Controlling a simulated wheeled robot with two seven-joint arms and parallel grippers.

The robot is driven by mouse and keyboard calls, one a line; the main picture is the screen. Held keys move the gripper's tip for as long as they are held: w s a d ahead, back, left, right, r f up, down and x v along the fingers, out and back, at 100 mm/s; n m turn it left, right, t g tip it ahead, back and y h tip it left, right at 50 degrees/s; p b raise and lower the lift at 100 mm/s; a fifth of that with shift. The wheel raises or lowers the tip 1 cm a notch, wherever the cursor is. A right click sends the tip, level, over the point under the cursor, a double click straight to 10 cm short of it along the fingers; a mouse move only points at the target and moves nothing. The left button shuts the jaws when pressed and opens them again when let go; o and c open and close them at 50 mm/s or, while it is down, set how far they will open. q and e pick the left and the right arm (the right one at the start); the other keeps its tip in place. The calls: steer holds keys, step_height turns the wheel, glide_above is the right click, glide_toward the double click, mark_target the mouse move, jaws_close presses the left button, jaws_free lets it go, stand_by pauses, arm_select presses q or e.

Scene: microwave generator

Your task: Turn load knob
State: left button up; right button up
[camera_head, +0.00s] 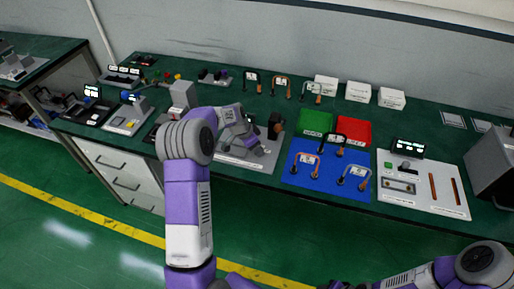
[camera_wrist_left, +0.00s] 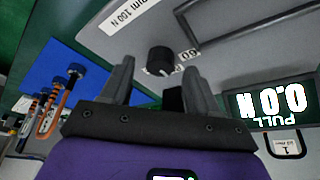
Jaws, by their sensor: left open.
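The load knob (camera_wrist_left: 160,60) is a round black knob on a grey panel in the left wrist view. A "60" mark and a partly cut-off "100 N" label are near it. My left gripper (camera_wrist_left: 157,72) is open, its two fingers on either side of the knob's position in the picture, with a visible gap on both sides. No contact shows; the depth between fingertips and knob is hard to tell. In the head view my left gripper (camera_head: 243,140) is over the grey tester plate (camera_head: 262,160), and the knob is hidden there. My right gripper is out of view.
A display (camera_wrist_left: 268,103) reads 0.0 N beside the knob. In the head view, a blue mat (camera_head: 325,182) with wire loops, a green tray (camera_head: 316,123) and a red tray (camera_head: 354,131) lie to the right. A grey block (camera_head: 182,95) stands behind my left arm.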

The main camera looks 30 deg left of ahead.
arm_select(q)
steer(key=shift+x, duration=0.85)
steer(key=shift+w, duration=0.1)
steer(key=c, duration=1)
steer(key=shift+c, duration=0.2)
